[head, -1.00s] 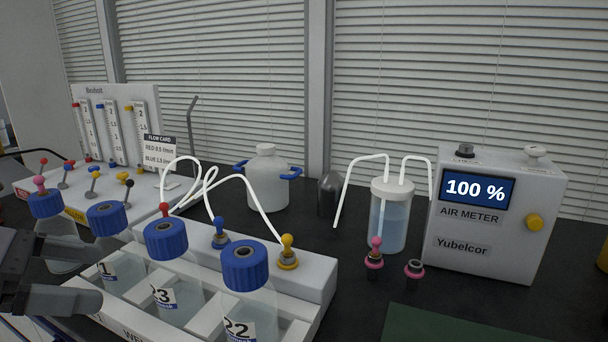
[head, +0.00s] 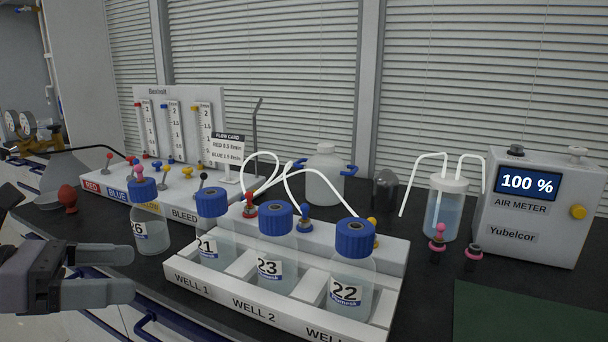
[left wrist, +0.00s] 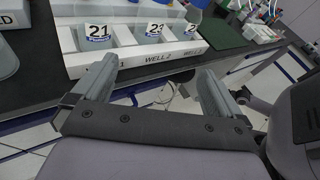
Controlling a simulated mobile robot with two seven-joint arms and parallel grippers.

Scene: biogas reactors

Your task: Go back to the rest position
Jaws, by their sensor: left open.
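My left gripper (head: 132,274) is open and empty at the lower left of the head view, in front of the bench edge. In the left wrist view its two fingers (left wrist: 158,88) stand wide apart with nothing between them, just short of the white well rack (left wrist: 160,56). The rack (head: 228,290) holds blue-capped bottles 21 (head: 213,240), 23 (head: 275,258) and 22 (head: 350,275). A blue-capped bottle 26 (head: 148,230), with a pink-topped fitting in its cap, stands left of the rack, apart from the gripper. My right gripper is not in view.
A flow panel with coloured valves (head: 180,130) stands behind the rack. A white jug (head: 323,178), a water bottle with tubes (head: 444,215) and the air meter (head: 535,210) stand at the back right. A red bulb (head: 68,198) stands far left. A green mat (head: 520,315) lies bare at right.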

